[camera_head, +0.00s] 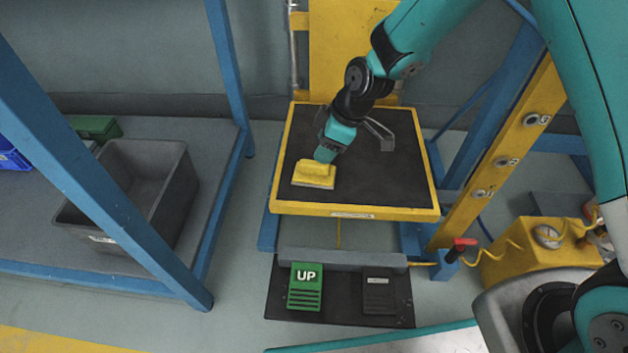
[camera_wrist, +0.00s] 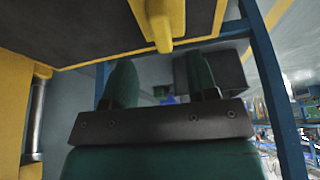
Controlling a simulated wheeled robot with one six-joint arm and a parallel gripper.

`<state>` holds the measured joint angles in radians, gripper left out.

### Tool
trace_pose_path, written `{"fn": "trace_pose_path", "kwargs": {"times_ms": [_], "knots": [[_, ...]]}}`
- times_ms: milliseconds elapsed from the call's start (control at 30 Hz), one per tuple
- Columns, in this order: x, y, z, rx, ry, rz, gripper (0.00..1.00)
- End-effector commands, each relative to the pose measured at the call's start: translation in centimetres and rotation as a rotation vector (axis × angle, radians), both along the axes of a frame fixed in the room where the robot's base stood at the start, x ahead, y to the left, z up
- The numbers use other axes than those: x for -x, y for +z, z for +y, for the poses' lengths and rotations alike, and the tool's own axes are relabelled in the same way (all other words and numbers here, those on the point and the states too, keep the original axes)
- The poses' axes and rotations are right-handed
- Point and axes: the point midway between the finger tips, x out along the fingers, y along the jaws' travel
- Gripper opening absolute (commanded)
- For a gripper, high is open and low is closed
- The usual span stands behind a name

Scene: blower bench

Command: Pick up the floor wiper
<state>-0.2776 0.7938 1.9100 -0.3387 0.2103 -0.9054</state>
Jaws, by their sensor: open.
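The yellow floor wiper (camera_head: 313,176) lies on the dark top of the yellow-edged table (camera_head: 405,188), near its front left. It has a raised grip and a pale lower edge. My gripper (camera_head: 324,156) is just behind and above it in the head view, and partly covers its far end. In the wrist view, my gripper (camera_wrist: 162,76) has its two green fingers spread with nothing between them. Part of the wiper (camera_wrist: 162,22) shows there above the fingertips, close to the table edge. I cannot tell whether the fingers touch it.
A grey bin (camera_head: 172,192) stands on a blue-framed bench to the left. A floor pedal marked UP (camera_head: 305,288) lies in front of the table. A yellow post with buttons (camera_head: 500,160) and a yellow box with a gauge (camera_head: 530,258) stand at right.

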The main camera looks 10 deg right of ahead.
Motion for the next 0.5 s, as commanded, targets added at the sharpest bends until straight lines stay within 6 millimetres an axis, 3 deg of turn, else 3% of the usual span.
{"fn": "trace_pose_path", "kwargs": {"times_ms": [33,333,500], "knots": [[-0.1,-0.9,0.3,0.0,0.001,0.0,0.53],[-0.2,-2.4,0.9,0.0,0.001,0.0,0.53],[-0.2,-4.7,1.5,0.0,0.0,0.0,0.53]]}}
